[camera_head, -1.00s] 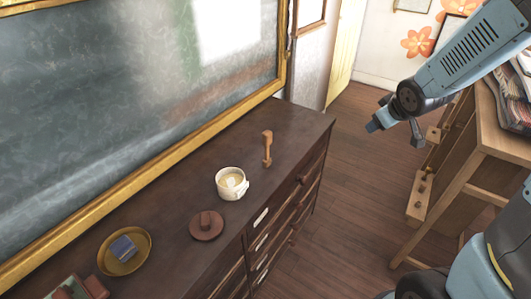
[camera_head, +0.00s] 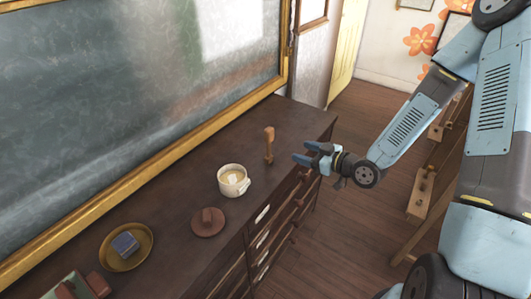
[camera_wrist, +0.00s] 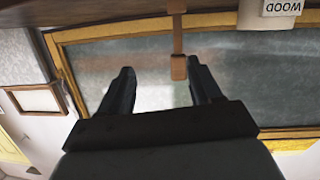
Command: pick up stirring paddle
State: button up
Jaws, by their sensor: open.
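The stirring paddle (camera_head: 269,147) is a small wooden piece with a wider end. It stands upright on the dark dresser, near its right end, behind the white pot. In the wrist view, which looks upside down, the paddle (camera_wrist: 178,40) hangs from the top edge, its wider end near the right finger in the picture. My gripper (camera_head: 305,154) is open and empty, just right of the paddle at the dresser's front edge, its fingers pointing toward it. In the wrist view my gripper (camera_wrist: 160,68) shows both fingers apart, with the paddle beyond them, right of centre.
A white pot (camera_head: 243,188) with pale contents stands close in front of the paddle; its label reads WOOD in the wrist view. A brown lid (camera_head: 208,223) and a brass dish (camera_head: 143,257) with a blue block lie further left. A gold-framed chalkboard (camera_head: 130,110) rises behind the dresser (camera_head: 305,118).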

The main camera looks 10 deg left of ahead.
aim_at(272, 141)
jog(key=a+y, duration=0.1)
jog(key=a, duration=0.2)
jog(key=w+a, duration=0.1)
jog(key=a, duration=0.2)
jog(key=a+y, duration=0.1)
jog(key=a, duration=0.3)
jog(key=shift+w+r+m+t+y, duration=0.3)
jog(key=shift+w+m+t, duration=0.1)
jog(key=shift+r+x, duration=0.15)
jog(key=shift+x, duration=1.15)
jog(key=shift+r+x, duration=0.1)
jog(key=shift+x, duration=1.15)
jog(key=shift+w, duration=0.1)
jog(key=c, duration=1)
